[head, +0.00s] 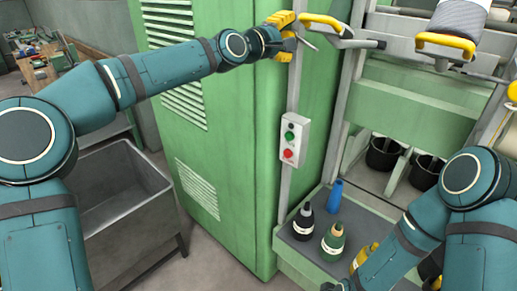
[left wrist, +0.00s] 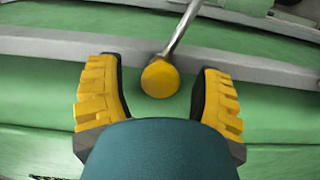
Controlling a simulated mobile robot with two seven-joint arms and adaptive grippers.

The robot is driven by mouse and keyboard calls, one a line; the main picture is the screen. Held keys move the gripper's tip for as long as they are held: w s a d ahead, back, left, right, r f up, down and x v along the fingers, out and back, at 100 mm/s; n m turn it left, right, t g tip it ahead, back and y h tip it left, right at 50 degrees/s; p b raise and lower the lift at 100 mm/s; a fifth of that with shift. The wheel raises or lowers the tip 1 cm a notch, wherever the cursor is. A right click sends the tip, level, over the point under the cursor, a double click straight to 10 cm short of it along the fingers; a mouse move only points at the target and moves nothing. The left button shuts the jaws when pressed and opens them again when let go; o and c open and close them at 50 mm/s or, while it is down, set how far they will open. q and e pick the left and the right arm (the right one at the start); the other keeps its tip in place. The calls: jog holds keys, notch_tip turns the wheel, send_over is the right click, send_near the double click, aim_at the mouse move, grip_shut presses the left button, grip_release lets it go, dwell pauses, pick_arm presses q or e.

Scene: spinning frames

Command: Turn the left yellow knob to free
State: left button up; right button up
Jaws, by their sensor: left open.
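The left yellow knob (left wrist: 161,79) is a round yellow end on a thin metal rod. In the left wrist view it sits between the two yellow-backed fingers of my open left gripper (head: 288,36), with a gap on each side. In the head view the gripper is at the top, by the corner of the green cabinet, and its fingers hide the knob. Part of the metal rod (head: 306,41) shows just right of the fingers. My right gripper is not visible; only my right arm shows at lower right.
A yellow handle (head: 321,22) lies close right of my left gripper, and another yellow handle (head: 446,42) is farther right. A button box (head: 291,140) hangs on the post below. Bottles stand on a grey shelf (head: 310,246). A grey metal bin (head: 120,195) is at left.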

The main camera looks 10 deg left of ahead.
pick_arm(q)
jog(key=shift+b+v, duration=2.75)
jog(key=shift+v, duration=4.2)
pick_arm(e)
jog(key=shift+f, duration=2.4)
pick_arm(q)
notch_tip(320, 180, down, 28)
jog(key=s+d+m+g+y+p, duration=0.1)
jog(key=d+m+g+p, duration=0.1)
jog(key=g+p, duration=0.2)
jog(key=shift+s+d+y+p, duration=0.35)
jog(key=shift+s+y+p, duration=0.05)
jog(key=shift+p, duration=0.3)
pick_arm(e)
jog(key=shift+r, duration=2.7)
pick_arm(q)
jog(key=shift+r, duration=0.15)
